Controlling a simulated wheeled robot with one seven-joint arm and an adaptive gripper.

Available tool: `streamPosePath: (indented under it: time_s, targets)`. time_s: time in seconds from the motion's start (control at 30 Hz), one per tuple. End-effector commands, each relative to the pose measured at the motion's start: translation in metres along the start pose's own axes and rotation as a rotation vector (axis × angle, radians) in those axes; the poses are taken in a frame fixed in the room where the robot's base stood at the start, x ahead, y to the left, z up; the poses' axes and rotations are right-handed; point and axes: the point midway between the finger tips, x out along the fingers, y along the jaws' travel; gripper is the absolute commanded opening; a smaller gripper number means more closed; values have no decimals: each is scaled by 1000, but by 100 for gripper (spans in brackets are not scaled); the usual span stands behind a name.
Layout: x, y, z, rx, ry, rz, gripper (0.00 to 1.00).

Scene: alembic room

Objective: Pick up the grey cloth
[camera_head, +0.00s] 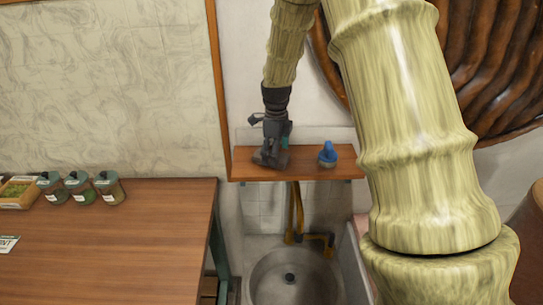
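My gripper (270,143), dark grey, points down over the left part of a small wooden wall shelf (303,169). A dark grey lump (267,158), which may be the grey cloth, lies on the shelf at the fingertips. The gripper overlaps it in the picture, and the two are close in colour, so I cannot tell whether the fingers touch it or are closed on it. Part of the lump is hidden by the gripper.
A blue-topped item (327,154) stands on the shelf to the right. A teal thing (285,134) shows just behind the gripper. A sink (294,277) with yellow pipes (297,215) is below. A wooden table (110,245) with jars (78,187) is at left.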

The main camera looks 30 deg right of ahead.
Motion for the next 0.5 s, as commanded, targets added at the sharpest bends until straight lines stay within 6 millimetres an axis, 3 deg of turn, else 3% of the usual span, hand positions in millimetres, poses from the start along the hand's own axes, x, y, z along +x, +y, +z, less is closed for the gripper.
streamPosePath:
  time_s: [0.37,0.5]
  targets:
    - [9,0,0,-1,0,0,86]
    - [8,0,0,-1,0,0,60]
